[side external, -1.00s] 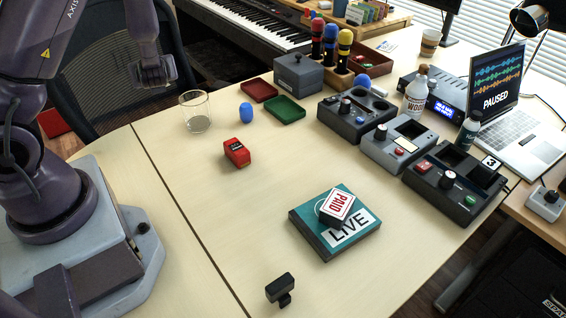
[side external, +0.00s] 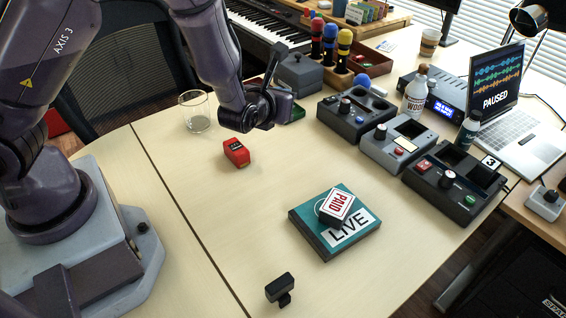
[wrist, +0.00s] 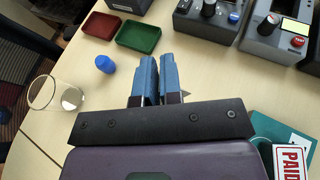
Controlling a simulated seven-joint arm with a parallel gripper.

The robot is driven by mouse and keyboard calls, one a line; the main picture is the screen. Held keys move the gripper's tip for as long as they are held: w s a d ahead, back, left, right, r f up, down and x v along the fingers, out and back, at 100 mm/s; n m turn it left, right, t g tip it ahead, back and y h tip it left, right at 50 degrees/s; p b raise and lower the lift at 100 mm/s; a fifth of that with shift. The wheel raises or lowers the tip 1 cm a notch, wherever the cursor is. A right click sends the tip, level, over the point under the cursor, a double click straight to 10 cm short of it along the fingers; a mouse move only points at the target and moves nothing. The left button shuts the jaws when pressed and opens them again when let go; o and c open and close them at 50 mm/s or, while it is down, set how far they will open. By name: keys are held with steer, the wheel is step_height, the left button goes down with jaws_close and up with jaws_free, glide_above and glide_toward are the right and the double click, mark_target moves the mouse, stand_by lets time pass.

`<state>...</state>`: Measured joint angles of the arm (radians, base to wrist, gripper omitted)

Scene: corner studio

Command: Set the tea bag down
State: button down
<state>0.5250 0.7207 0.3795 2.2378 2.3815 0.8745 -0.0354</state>
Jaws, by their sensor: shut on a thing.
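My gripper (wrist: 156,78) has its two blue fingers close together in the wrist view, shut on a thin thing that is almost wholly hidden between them. I take it to be the tea bag. A small grey pointed edge (wrist: 186,94) shows just right of the right finger; I cannot tell whether it is part of the tea bag. In the side external view my gripper (side external: 268,120) is above the table, behind and right of a red block-like item (side external: 236,152). The tea bag cannot be made out there.
A clear glass (side external: 197,112) stands left of my gripper. A blue egg-shaped item (wrist: 105,64), a red tray (wrist: 101,25) and a green tray (wrist: 138,37) lie beyond it. Control boxes (side external: 400,145) line the right.

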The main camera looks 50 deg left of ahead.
step_height(320, 180, down, 13)
steer(key=shift+f, duration=0.2)
stand_by(0.5)
steer(key=shift+f, duration=0.1)
steer(key=c, duration=1.3)
jaws_free()
steer(key=shift+o, duration=0.2)
